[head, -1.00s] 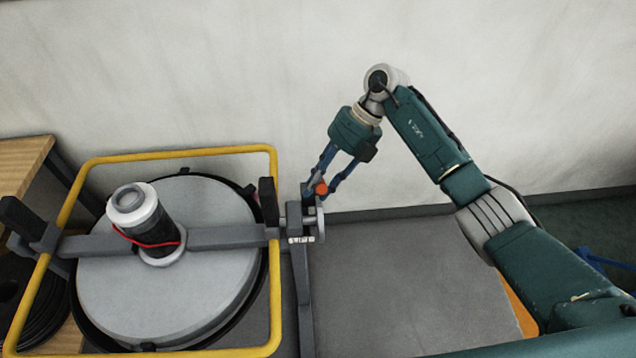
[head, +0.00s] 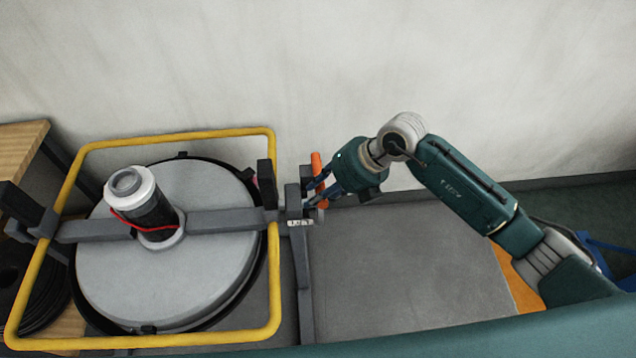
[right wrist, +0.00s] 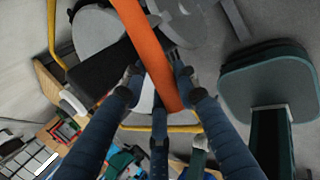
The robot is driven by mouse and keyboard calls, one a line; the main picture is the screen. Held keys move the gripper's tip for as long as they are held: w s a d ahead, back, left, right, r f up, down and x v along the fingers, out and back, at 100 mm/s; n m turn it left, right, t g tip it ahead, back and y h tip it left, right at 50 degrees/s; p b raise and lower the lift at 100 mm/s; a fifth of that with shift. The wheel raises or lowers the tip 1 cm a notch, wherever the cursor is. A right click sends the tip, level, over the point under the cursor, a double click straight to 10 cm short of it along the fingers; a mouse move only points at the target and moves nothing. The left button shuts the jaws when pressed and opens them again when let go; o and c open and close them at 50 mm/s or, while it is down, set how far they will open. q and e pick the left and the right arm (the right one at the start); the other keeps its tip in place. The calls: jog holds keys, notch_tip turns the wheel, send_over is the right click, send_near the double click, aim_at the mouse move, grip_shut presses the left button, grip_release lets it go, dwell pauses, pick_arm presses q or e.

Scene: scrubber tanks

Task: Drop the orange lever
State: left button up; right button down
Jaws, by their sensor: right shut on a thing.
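The orange lever (head: 317,170) stands roughly upright in the head view, at the right end of the grey crossbar (head: 215,219). My right gripper (head: 322,191) reaches it from the right, and its blue fingers are shut on the lever. The lever's lower end is partly hidden by the fingers and the bracket. My left gripper is not in view.
A round grey tank lid (head: 170,280) with a dark cylinder (head: 153,215) lies left of the lever, inside a yellow tube frame (head: 180,137). A plain wall (head: 480,80) stands behind. A flat grey surface (head: 410,280) is clear below my right arm.

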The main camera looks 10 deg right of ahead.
jog(key=shift+s+f+n+t+b, duration=0.15)
jog(key=shift+s+f+t+b, duration=0.15)
jog(key=shift+f+t+b, duration=0.35)
jog(key=shift+s+f+n+t+b, duration=0.15)
jog(key=shift+s+f+t+b, duration=0.2)
jog(key=shift+f, duration=0.35)
jog(key=shift+w, duration=0.1)
jog(key=c, duration=1.3)
grip_release()
jog(key=shift+r, duration=0.15)
jog(key=v, duration=1.1)
jog(key=shift+d+r, duration=0.25)
jog(key=shift+d, duration=0.1)
jog(key=shift+a, duration=0.1)
